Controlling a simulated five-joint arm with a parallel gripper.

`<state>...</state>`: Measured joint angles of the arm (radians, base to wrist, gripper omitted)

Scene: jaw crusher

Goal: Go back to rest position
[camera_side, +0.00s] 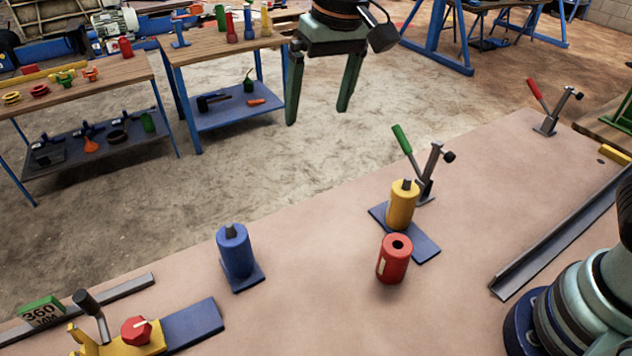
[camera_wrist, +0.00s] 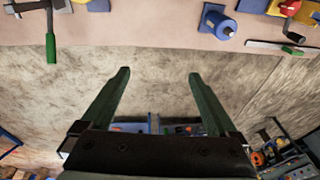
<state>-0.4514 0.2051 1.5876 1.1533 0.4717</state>
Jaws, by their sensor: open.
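My gripper (camera_side: 318,115) hangs at the top middle of the side view, with its two green fingers pointing down and spread apart. Nothing is between them. It is high up, beyond the far edge of the work table. In the wrist view my gripper (camera_wrist: 158,75) shows both fingers apart over bare floor, with the work table (camera_wrist: 150,25) along the top. No part of the gripper touches any object.
On the work table (camera_side: 330,300) stand a blue cylinder (camera_side: 236,250), a yellow cylinder (camera_side: 402,205), a red cylinder (camera_side: 393,260), a green-handled lever (camera_side: 402,140), a red-handled lever (camera_side: 535,95) and a yellow device (camera_side: 115,340). Side benches (camera_side: 215,45) stand behind at left.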

